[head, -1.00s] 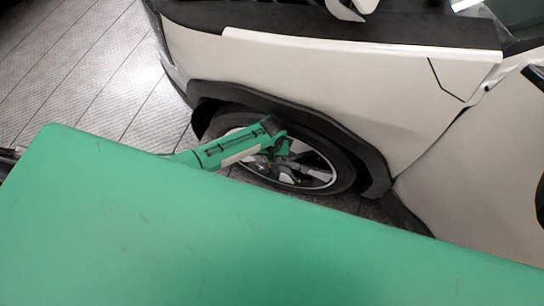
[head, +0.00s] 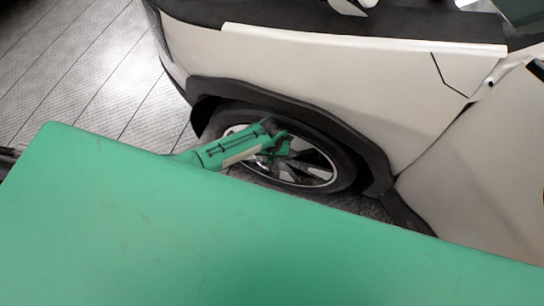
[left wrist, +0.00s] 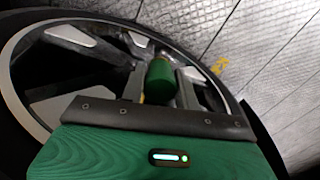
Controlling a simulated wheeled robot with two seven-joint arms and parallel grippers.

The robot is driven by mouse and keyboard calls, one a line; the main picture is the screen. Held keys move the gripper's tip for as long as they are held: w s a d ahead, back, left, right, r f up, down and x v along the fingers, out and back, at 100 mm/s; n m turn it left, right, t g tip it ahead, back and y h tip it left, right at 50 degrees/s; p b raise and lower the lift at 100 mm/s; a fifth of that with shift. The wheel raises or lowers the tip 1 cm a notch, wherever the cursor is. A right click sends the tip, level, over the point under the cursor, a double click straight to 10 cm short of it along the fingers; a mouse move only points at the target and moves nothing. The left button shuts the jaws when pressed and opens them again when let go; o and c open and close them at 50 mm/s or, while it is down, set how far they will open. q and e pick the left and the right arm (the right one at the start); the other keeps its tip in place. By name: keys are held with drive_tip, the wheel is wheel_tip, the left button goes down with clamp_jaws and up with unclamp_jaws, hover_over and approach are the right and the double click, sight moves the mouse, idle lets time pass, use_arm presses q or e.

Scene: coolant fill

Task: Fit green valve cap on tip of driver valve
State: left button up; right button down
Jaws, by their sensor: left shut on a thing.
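The green valve cap (left wrist: 161,80) shows in the left wrist view, held between the fingers of my left gripper (left wrist: 158,92), in front of the wheel. The wheel (head: 313,166) has a black tyre and silver spokes and also fills the upper left of the left wrist view (left wrist: 55,92). My left gripper (head: 276,145) reaches the wheel's face in the head view and is shut on the cap. The driver valve tip cannot be made out; the cap and gripper may hide it. My right gripper is not in view.
The white car's fender (head: 330,85) and black arch trim (head: 240,92) curve closely over the wheel. A large green surface covers the lower head view and hides what lies below. Grey tiled floor (head: 80,70) is clear at the left.

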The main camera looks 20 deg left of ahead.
use_arm(q)
drive_tip(key=o, duration=1)
drive_tip(key=shift+o, duration=0.2)
wheel_tip(320, 180, up, 14)
drive_tip(key=p, duration=0.1)
drive_tip(key=shift+f, duration=0.15)
